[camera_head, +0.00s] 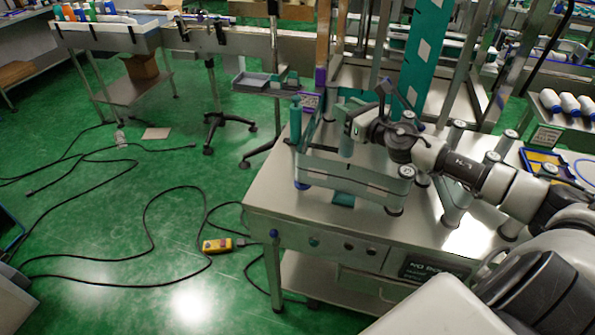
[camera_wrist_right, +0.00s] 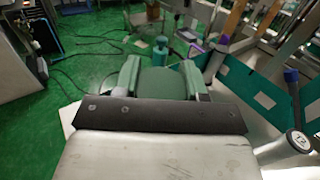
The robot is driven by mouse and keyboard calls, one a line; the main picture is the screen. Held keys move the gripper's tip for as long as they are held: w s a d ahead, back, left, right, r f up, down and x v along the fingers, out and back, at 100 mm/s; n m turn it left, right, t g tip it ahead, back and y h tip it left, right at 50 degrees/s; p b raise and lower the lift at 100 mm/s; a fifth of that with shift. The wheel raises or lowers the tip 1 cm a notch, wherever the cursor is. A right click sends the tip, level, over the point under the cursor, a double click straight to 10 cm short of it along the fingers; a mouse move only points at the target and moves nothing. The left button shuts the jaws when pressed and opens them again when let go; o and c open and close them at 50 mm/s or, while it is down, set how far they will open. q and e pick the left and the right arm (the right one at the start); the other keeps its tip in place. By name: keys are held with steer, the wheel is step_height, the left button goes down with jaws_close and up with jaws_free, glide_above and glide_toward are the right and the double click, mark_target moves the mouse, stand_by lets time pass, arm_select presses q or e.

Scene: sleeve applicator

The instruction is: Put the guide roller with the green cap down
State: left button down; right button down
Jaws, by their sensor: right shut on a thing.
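My right gripper (camera_head: 352,120) is above the steel table (camera_head: 275,205), inside the applicator's ring of posts and bands. It is shut on the guide roller (camera_head: 346,147), which hangs upright below the fingers. The roller's lower end is hidden behind the front band, so I cannot tell whether it touches the table. In the right wrist view, the green cap (camera_wrist_right: 158,82) fills the space between the fingers. My left gripper is not in view.
A teal roller (camera_head: 295,120) stands at the table's left edge. A pale band (camera_head: 345,183) crosses in front. A tall teal strip (camera_head: 425,50) rises behind. Cables and a yellow pendant (camera_head: 217,245) lie on the floor.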

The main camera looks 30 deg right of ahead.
steer(key=w+a+f, duration=0.6)
steer(key=a+f, duration=0.3)
steer(key=f, duration=0.1)
steer(key=shift+a+f, duration=0.2)
steer(key=shift+f, duration=0.05)
steer(key=c, duration=0.6)
jaws_free()
steer(key=shift+c, duration=0.2)
